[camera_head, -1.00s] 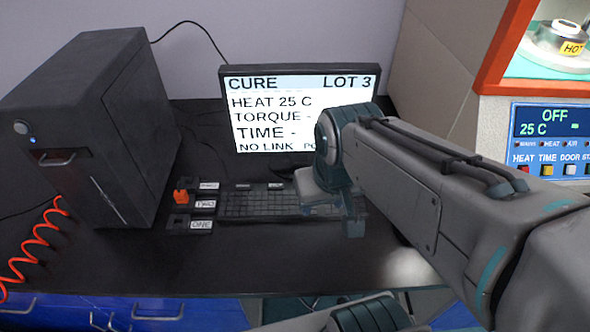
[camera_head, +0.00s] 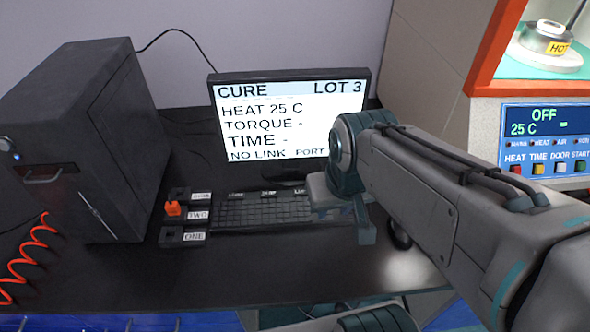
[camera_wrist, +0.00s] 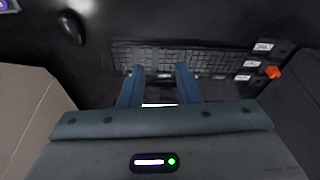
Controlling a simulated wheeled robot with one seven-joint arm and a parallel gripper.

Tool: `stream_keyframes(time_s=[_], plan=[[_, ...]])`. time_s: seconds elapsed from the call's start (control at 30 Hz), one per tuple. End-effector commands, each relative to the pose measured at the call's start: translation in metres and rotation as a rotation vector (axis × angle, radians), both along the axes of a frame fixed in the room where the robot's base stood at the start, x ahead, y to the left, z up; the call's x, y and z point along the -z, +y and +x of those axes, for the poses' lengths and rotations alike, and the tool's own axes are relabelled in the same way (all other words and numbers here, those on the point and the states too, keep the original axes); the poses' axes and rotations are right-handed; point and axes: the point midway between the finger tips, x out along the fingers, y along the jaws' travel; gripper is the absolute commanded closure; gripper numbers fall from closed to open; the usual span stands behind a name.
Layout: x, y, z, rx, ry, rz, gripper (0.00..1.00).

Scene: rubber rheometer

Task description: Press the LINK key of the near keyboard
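The near keyboard (camera_head: 250,213) is a dark keyboard flat on the black desk, in front of the monitor. Several small pale labels sit along its back edge; I cannot read LINK on any for certain. My gripper (camera_head: 342,215) is over its right end and hides that part. In the wrist view the keyboard (camera_wrist: 215,62) runs across the top, turned round. There my gripper (camera_wrist: 159,77) shows two blue fingers apart with nothing held between them. The fingertips overlap the keyboard's edge in that view; I cannot tell whether they touch it.
The monitor (camera_head: 290,120) reads CURE, LOT 3, NO LINK. Left of the keyboard is a switch block with an orange piece (camera_head: 173,208) and number labels. A black computer case (camera_head: 85,140) stands at left. A mouse (camera_head: 399,236) lies to the right. The desk front is clear.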

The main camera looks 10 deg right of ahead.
Motion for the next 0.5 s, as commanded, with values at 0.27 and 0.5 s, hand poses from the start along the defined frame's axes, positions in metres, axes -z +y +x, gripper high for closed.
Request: stream_keyframes(time_s=[0.27,0.5], plan=[[0.0,0.0,0.0,0.0,0.0,0.0,1.0],[0.0,0.0,0.0,0.0,0.0,0.0,1.0]])
